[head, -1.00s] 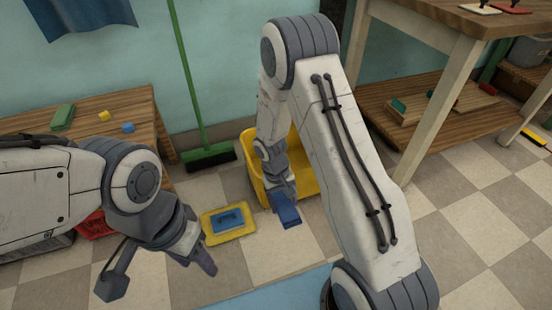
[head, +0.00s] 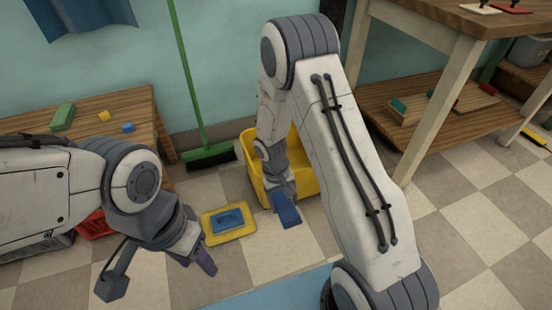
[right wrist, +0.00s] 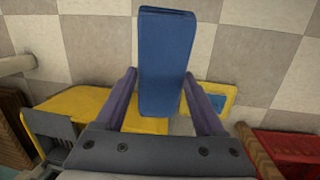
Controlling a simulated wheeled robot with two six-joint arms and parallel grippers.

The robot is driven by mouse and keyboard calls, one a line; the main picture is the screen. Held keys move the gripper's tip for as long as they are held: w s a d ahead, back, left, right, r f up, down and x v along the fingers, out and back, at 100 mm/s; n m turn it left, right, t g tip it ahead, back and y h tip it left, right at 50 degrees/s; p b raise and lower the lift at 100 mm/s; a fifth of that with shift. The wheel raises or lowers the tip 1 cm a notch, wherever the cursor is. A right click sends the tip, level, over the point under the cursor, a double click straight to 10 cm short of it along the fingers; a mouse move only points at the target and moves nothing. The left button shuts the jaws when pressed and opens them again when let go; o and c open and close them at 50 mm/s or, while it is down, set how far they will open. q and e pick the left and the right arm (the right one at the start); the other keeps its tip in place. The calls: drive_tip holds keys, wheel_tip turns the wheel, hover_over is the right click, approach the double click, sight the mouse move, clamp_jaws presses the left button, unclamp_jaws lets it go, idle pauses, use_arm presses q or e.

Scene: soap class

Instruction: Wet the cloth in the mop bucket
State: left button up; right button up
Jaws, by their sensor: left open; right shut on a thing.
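My right gripper (head: 284,192) is shut on a folded blue cloth (head: 288,213). In the right wrist view the cloth (right wrist: 165,60) sticks out between the two fingers as a flat blue slab. The yellow mop bucket (head: 308,178) stands on the floor behind my right forearm, which hides part of it. The cloth hangs at the bucket's near side, outside its opening in the head view. The bucket (right wrist: 72,108) also shows in the right wrist view, below and left of the cloth. The water inside cannot be seen. My left gripper (head: 207,262) is open and empty, low at the left.
A yellow tray (head: 243,233) with a blue piece on it lies left of the bucket. A green broom (head: 208,155) leans on the wall. A wooden bench (head: 90,112) stands left, a wooden table (head: 430,40) right. A red crate (head: 95,226) is partly hidden by my left arm.

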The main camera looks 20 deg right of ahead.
sight(286, 204)
drive_tip(key=shift+r+p, duration=2)
drive_tip(key=shift+r, duration=0.1)
drive_tip(key=shift+f, duration=0.1)
